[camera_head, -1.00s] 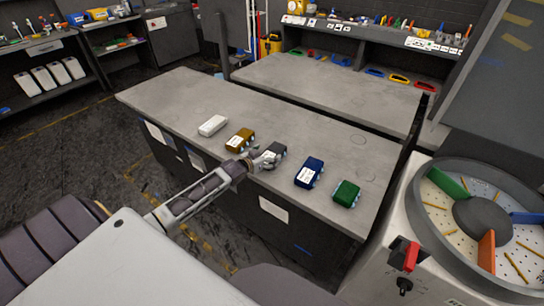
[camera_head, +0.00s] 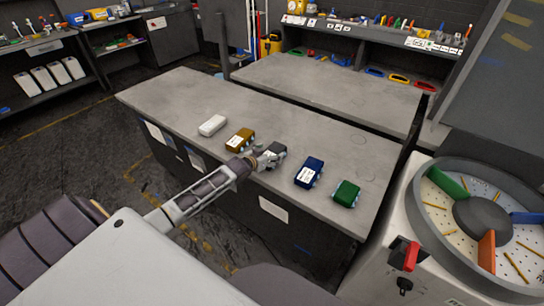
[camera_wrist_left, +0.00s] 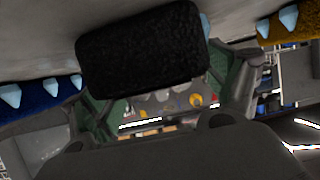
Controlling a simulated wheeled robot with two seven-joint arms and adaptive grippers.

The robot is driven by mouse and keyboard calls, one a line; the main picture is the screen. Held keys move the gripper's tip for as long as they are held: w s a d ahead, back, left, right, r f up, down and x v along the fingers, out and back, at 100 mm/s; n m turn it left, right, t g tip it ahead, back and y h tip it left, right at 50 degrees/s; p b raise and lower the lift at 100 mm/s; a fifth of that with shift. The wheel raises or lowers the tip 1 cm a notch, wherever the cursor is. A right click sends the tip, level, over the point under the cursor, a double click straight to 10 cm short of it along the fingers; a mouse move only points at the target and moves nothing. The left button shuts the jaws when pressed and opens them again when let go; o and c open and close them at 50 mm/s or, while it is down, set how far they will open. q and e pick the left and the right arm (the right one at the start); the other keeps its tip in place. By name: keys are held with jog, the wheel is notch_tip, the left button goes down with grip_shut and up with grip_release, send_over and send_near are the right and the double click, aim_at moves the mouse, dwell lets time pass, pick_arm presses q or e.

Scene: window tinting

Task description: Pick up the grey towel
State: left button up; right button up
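The grey towel (camera_head: 275,149) is a small dark folded block on the near table, between the yellow-brown and the blue ones. In the left wrist view the towel (camera_wrist_left: 140,48) is dark and fuzzy. My left gripper (camera_head: 268,160) is at the towel's near side and covers part of it in the head view. In the left wrist view its two fingers (camera_wrist_left: 165,95) are spread, with green inner pads, one towards each side of the towel. Whether they touch it I cannot tell. My right gripper is not in view.
On the same table (camera_head: 180,95) lie a white towel (camera_head: 212,125), a yellow-brown towel (camera_head: 240,140), a blue towel (camera_head: 309,172) and a green towel (camera_head: 346,193) in a row. A round machine (camera_head: 480,215) stands at the right. The table's back part is clear.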

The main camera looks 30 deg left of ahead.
pick_arm(q)
jog(key=c, duration=0.9)
jog(key=shift+c, duration=0.5)
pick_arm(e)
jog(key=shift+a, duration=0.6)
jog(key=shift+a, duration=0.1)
pick_arm(q)
jog(key=shift+r, duration=0.15)
notch_tip(320, 180, up, 9)
jog(key=shift+r, duration=0.4)
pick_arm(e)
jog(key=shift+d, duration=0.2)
pick_arm(q)
jog(key=shift+r, duration=0.1)
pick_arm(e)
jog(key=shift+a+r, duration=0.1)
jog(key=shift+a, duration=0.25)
